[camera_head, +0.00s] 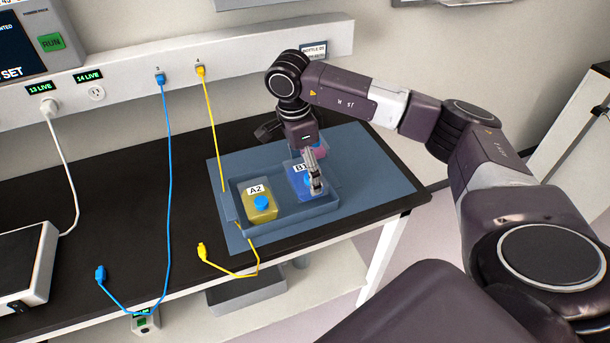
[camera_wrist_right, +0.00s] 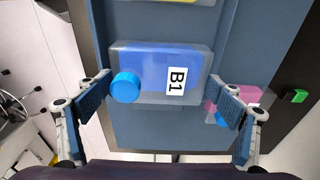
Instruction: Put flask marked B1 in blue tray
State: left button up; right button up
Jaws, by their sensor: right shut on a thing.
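The flask marked B1 (camera_head: 299,182), clear with blue contents and a blue cap, shows at the right end of the blue tray (camera_head: 290,221) in the head view. My right gripper (camera_head: 313,172) is shut on it from above. In the right wrist view the flask (camera_wrist_right: 150,72) lies between the two fingers, with its label facing the camera. I cannot tell whether its base touches the tray floor. A flask marked A2 (camera_head: 259,205) with yellow contents and a blue cap stands in the tray's left part. My left gripper is not in view.
The tray sits on a blue mat (camera_head: 385,175) on the black bench (camera_head: 130,185). A pink flask (camera_head: 321,149) is partly hidden behind my right gripper. A yellow cable (camera_head: 213,125) hangs down behind the tray. A blue cable (camera_head: 169,180) lies further left.

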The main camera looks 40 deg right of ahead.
aim_at(304, 173)
notch_tip(304, 173, down, 3)
dwell(0.3)
jog(key=shift+f, duration=0.2)
jog(key=o, duration=1.6)
jog(key=shift+r, duration=0.1)
